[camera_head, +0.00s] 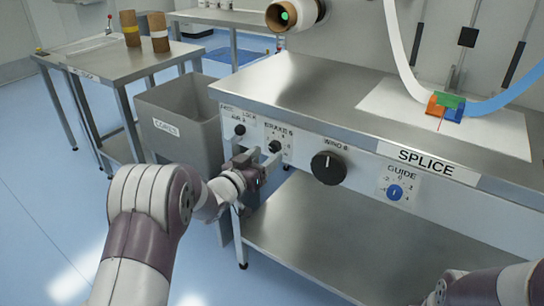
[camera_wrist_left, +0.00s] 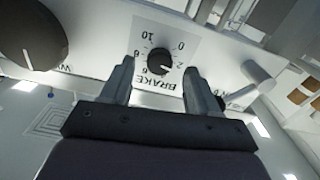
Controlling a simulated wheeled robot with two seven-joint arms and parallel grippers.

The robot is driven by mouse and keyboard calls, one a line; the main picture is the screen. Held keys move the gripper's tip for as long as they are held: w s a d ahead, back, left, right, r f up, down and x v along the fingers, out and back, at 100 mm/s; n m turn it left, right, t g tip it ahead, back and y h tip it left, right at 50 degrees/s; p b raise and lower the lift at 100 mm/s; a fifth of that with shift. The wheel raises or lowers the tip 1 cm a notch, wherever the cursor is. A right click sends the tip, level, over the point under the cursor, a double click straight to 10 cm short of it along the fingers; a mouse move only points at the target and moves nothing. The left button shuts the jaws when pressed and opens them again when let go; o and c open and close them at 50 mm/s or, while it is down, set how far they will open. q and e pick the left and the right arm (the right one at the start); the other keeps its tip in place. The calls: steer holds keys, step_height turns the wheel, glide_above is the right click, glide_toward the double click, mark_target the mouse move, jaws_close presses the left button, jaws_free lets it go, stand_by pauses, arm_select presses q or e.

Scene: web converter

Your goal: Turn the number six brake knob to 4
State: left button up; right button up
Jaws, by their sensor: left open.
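The number six brake knob (camera_head: 275,147) is a small black round knob on a white scale plate under the label BRAKE 6. In the left wrist view the brake knob (camera_wrist_left: 159,60) shows upside down, with numbers from 0 to 10 around it. Its pale mark points to the lower right there, near the 2. My left gripper (camera_head: 258,162) is open in front of the panel. In the left wrist view my left gripper (camera_wrist_left: 159,66) has one finger on each side of the knob, with gaps. Contact is not visible. Only part of my right arm shows at bottom right.
To the right are a large black WIND 6 knob (camera_head: 328,168) and a blue GUIDE knob (camera_head: 395,192). A smaller black knob (camera_head: 240,130) is on the left. A grey bin (camera_head: 180,118) stands beside the bench. The lower shelf (camera_head: 340,235) is bare.

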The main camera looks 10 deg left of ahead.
mark_target(272, 149)
arm_select(q)
steer(key=x, duration=0.3)
steer(key=shift+w, duration=0.3)
steer(key=c, duration=1)
steer(key=shift+c, duration=0.2)
steer(key=shift+m+b, duration=0.3)
steer(key=shift+b, duration=0.1)
steer(key=m+b, duration=0.1)
steer(key=m, duration=0.2)
steer(key=shift+f+m+b, duration=0.1)
steer(key=shift+m+b, duration=0.3)
steer(key=m+b, duration=0.3)
steer(key=m, duration=0.3)
